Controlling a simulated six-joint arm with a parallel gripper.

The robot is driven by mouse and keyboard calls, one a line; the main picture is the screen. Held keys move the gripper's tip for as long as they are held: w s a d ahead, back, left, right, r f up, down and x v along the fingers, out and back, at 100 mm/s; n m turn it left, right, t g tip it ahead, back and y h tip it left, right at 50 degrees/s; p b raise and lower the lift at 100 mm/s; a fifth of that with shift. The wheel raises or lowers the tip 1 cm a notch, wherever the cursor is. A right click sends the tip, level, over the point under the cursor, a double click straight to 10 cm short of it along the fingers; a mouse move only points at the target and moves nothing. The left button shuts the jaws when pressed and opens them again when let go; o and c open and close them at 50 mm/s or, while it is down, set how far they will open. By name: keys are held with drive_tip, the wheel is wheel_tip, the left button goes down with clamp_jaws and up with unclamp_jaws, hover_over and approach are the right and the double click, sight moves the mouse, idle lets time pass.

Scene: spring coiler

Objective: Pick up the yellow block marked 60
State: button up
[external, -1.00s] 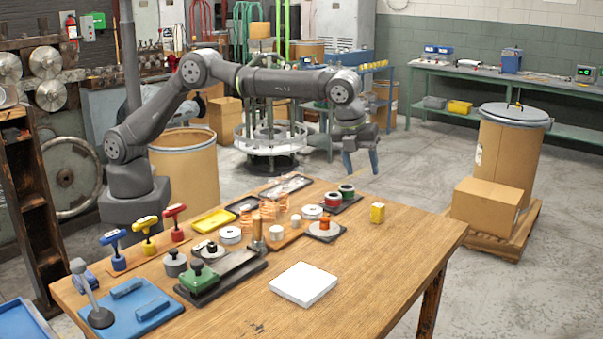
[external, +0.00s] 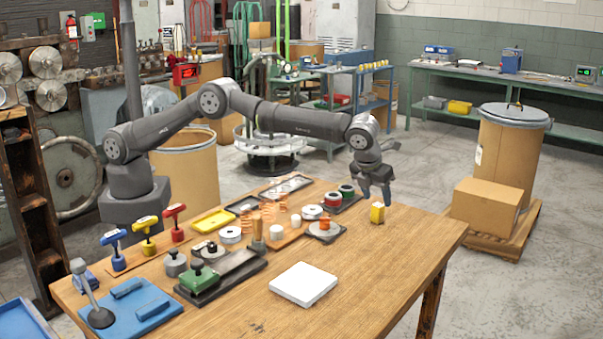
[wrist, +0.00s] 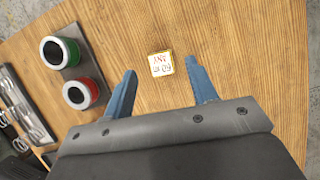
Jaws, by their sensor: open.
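The yellow block (external: 377,213) stands upright near the table's far right edge. In the wrist view the block (wrist: 161,64) shows its pale top with reddish "60" lettering and a yellow rim. My gripper (external: 377,201) is over that part of the table, close to the block in the external view. In the wrist view my gripper (wrist: 160,78) has its two blue fingers spread apart, with nothing between them. The block lies just ahead of the fingertips, roughly centred between them, and does not touch either finger.
A green spool (wrist: 60,52) and a red spool (wrist: 80,93) sit on a dark tray left of my gripper. A white pad (external: 303,284) lies toward the front. The wood around the block is bare, and the table edge is close behind it.

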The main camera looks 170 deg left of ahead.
sight(378, 205)
drive_tip(key=shift+x, duration=2.9)
drive_tip(key=shift+w+d+f, duration=0.1)
drive_tip(key=shift+w+d, duration=0.1)
drive_tip(key=c, duration=1)
drive_tip(key=shift+c, duration=0.2)
